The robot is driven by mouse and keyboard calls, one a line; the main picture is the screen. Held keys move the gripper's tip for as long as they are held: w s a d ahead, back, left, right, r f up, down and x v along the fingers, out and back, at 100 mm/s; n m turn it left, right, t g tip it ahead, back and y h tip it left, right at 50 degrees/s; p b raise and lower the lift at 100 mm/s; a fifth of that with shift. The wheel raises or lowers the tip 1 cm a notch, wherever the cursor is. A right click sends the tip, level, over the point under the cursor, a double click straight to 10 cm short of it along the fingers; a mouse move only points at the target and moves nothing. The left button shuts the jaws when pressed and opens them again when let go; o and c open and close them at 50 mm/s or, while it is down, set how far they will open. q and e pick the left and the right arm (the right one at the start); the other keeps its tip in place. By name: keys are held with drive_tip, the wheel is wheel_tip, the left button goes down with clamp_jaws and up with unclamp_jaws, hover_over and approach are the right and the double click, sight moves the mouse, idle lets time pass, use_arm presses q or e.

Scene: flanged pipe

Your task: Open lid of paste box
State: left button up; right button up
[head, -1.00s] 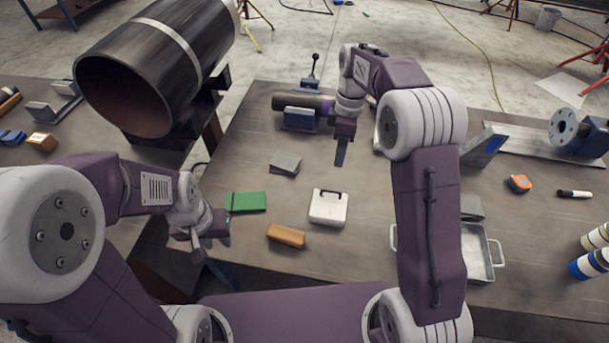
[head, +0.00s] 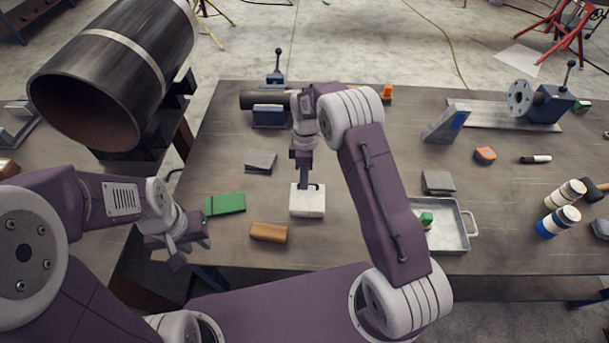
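The paste box appears to be the small white box (head: 307,205) near the middle of the table; its lid looks closed. My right gripper (head: 306,184) points down at the top of the box, where the dark handle was visible before. The gripper now hides most of that handle, and I cannot tell whether its fingers are closed on it. My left gripper (head: 190,250) is open and empty, at the table's front-left edge, apart from the box.
A green box (head: 225,204) and an orange-brown block (head: 268,232) lie left of the white box. A grey metal tray (head: 453,237) is to the right, partly behind my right arm.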

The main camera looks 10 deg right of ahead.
drive_tip(key=shift+a, duration=0.2)
drive_tip(key=c, duration=0.3)
clamp_jaws()
drive_tip(key=shift+d, duration=0.1)
idle(0.8)
